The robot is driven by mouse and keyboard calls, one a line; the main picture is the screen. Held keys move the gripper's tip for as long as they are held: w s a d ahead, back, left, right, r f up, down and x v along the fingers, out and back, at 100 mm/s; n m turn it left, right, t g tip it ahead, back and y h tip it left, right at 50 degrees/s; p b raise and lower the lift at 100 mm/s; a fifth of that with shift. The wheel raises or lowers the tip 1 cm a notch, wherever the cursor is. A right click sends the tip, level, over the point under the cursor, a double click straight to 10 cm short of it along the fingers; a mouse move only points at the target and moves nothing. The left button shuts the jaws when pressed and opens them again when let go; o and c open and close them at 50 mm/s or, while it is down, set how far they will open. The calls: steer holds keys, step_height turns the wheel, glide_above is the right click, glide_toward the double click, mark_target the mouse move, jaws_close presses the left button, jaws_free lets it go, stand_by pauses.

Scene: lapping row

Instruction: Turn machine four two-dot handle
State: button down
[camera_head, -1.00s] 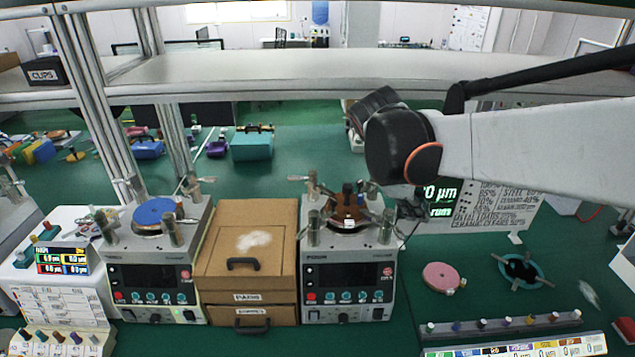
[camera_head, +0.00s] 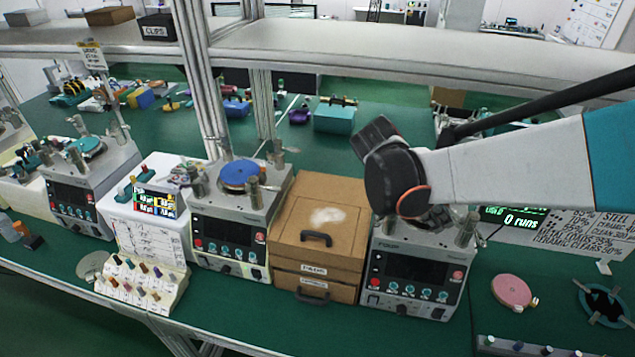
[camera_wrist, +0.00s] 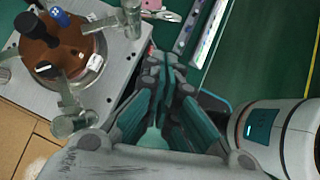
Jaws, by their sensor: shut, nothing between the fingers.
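I cannot make out dots on any handle. My gripper (camera_wrist: 170,68) is shut and empty, to the right of the machine's top in the wrist view, apart from the handles.
A brown drawer box (camera_head: 318,225) stands against machine four's left side. Another machine with a blue disc (camera_head: 240,174) is beyond it. A pink disc (camera_head: 511,291) and a teal ring (camera_head: 607,304) lie to the right. A shelf (camera_head: 400,52) spans the back.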

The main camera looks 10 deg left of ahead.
mark_target(474, 229)
steer(key=d+r+b+x, duration=0.1)
steer(key=x, duration=0.7)
steer(key=shift+w+d, duration=0.25)
steer(key=shift+d, duration=0.25)
steer(key=shift+f, duration=0.15)
steer(key=shift+s+d+n+t+b, duration=0.2)
steer(key=shift+d+n+t, duration=0.1)
steer(key=shift+d+n, duration=0.15)
steer(key=shift+s+d+n+t+b, duration=0.1)
steer(key=shift+d+n+t+b, duration=0.15)
steer(key=shift+d+n, duration=0.25)
steer(key=shift+a, duration=0.15)
